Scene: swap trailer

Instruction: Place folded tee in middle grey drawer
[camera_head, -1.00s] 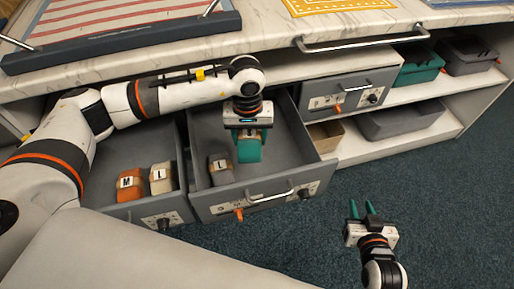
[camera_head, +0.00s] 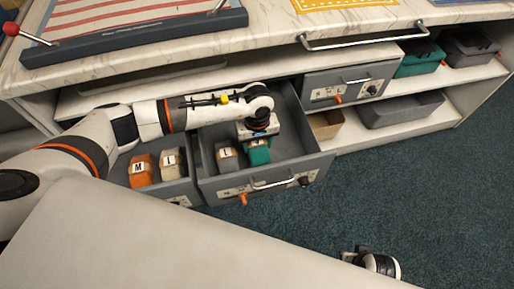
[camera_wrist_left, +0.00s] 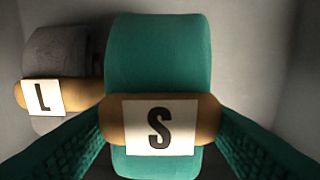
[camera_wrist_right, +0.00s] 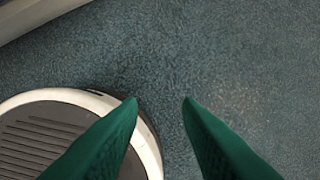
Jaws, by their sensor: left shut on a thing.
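The folded tee (camera_head: 259,154) is a green roll with a tan band and a white S label; it also fills the middle of the left wrist view (camera_wrist_left: 158,60). My left gripper (camera_head: 257,143) is shut on it inside the open middle grey drawer (camera_head: 297,166). The left wrist view shows green fingers on both sides of the band. A grey roll with an L label (camera_head: 227,157) lies in the same drawer, left of the tee; it shows in the left wrist view (camera_wrist_left: 57,55). My right gripper (camera_wrist_right: 160,103) is open and empty above the floor.
The left drawer (camera_head: 184,189) is open and holds an orange M roll (camera_head: 141,172) and a pale L roll (camera_head: 172,163). The right drawer (camera_head: 350,83) is shut. Bins stand on the right shelves. The marble counter (camera_head: 270,45) overhangs the drawers.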

